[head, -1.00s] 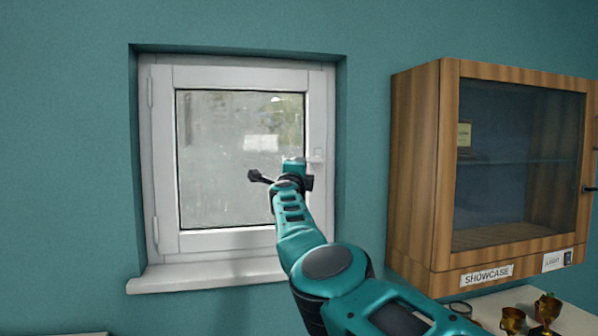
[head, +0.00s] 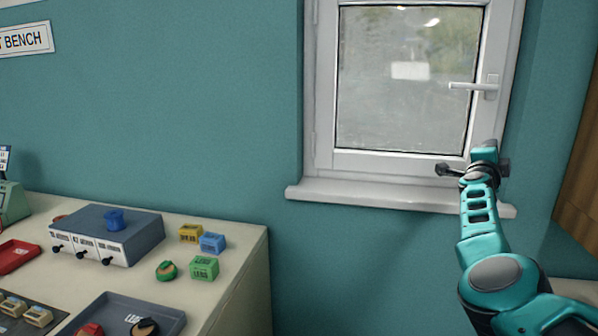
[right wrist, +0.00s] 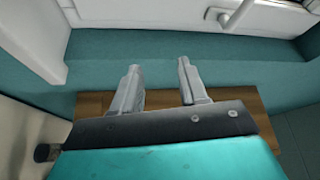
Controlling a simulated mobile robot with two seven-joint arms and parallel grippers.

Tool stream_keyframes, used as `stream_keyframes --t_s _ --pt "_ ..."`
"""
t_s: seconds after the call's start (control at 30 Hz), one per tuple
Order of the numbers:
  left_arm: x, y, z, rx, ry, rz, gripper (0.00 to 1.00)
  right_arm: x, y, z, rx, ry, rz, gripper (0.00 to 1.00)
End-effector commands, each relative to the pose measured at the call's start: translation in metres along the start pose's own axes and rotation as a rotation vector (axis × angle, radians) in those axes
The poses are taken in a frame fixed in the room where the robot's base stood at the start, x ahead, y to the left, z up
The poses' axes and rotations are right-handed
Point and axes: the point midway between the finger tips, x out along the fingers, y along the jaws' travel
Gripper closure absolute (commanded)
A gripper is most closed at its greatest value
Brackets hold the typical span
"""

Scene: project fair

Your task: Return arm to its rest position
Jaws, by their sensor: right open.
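My right arm, teal, reaches up from the lower right in the head view. Its gripper (head: 472,168) is in front of the lower right part of the white window frame (head: 490,118), below the handle. In the right wrist view its two grey fingers (right wrist: 158,80) stand apart with nothing between them. The window looks closed, and its white handle (head: 475,87) lies horizontal; the handle also shows at the top of the right wrist view (right wrist: 241,14). My left gripper is not in view.
A bench (head: 237,265) at lower left holds a grey-blue box (head: 105,232) with a blue knob, small coloured blocks (head: 204,268), a dark tray (head: 120,312) and a red tray (head: 15,256). A window sill (head: 385,195) juts out. A wooden cabinet edge (head: 580,190) is at right.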

Motion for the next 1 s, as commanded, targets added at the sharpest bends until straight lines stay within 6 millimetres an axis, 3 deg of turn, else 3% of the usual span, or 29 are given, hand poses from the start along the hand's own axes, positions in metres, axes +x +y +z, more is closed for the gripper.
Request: stream_keyframes --t_s 0.03,0.2,0.37,0.57,0.77,0.87,1.0 --pt "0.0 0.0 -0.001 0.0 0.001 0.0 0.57 -0.006 0.034 -0.009 -0.099 0.002 0.007 0.57" --pt "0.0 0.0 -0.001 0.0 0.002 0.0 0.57 -0.033 0.11 -0.028 -0.392 -0.032 0.0 0.57" --pt "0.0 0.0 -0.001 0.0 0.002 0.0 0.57 -0.071 0.165 -0.033 -0.651 -0.109 -0.025 0.57" --pt "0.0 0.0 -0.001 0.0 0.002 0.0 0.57 -0.136 0.222 -0.021 -0.94 -0.262 -0.076 0.57" --pt "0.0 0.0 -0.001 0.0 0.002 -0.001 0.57 -0.227 0.273 0.003 -1.17 -0.472 -0.145 0.57" --pt "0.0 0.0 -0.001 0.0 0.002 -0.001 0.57 -0.282 0.295 0.016 -1.257 -0.594 -0.185 0.57" --pt "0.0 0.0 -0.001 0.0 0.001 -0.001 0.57 -0.371 0.323 0.029 -1.346 -0.783 -0.239 0.57"
